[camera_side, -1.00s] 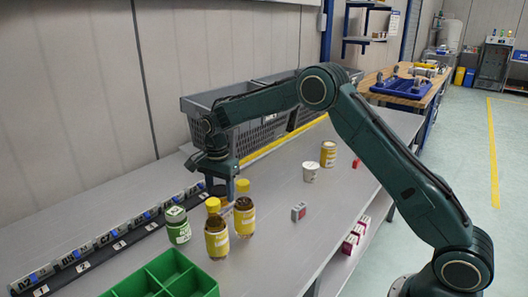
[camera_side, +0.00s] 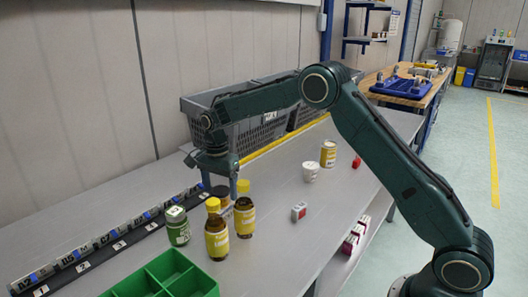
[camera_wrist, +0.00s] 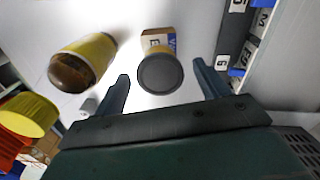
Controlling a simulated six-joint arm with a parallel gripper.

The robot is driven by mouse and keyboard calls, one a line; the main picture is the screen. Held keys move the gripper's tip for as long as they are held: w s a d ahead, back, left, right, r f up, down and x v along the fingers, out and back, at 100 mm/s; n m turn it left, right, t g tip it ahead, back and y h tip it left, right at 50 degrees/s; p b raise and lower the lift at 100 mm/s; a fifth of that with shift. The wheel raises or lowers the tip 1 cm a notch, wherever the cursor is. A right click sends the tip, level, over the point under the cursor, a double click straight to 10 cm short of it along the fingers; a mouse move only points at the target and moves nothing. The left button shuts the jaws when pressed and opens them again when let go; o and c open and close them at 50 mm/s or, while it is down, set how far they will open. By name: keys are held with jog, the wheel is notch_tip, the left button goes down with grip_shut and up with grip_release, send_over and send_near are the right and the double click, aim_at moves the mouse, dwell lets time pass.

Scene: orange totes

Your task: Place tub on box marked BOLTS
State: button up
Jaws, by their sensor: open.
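A small white tub (camera_side: 311,173) stands upright on the grey bench, right of my gripper and apart from it. No box with a readable BOLTS mark shows; the mark on the grey crate (camera_side: 240,138) is too small to read. My gripper (camera_side: 220,183) is open and points down over a dark-lidded jar (camera_side: 224,204), partly hidden behind bottles. In the wrist view, the round dark lid (camera_wrist: 160,74) lies between the open fingers of my gripper (camera_wrist: 160,71), with a gap on each side. A lettered yellow, white and blue label shows beyond the lid.
Two yellow-capped bottles (camera_side: 217,238) (camera_side: 244,216) and a green jar (camera_side: 178,228) crowd the near side. A green divided tray (camera_side: 165,275) is at the front. A labelled rail (camera_side: 110,240) runs along the left. A yellow can (camera_side: 328,154) and small red-white box (camera_side: 299,211) stand right.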

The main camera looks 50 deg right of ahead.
aim_at(220, 190)
notch_tip(220, 190, up, 11)
dwell(0.5)
dwell(0.5)
jog(key=s+r+n+t, duration=0.1)
jog(key=s+r+n, duration=0.4)
jog(key=s, duration=0.5)
jog(key=s+r+n+t, duration=0.2)
jog(key=s+r+n, duration=0.1)
jog(key=s+r, duration=0.5)
jog(key=s+f+n+t, duration=0.1)
jog(key=s+f+n, duration=0.2)
jog(key=s, duration=0.7)
jog(key=s+d+f+n+t, duration=0.1)
jog(key=s+f+n, duration=0.2)
jog(key=s, duration=0.8)
jog(key=shift+f+n+t, duration=0.3)
jog(key=shift+n, duration=0.6)
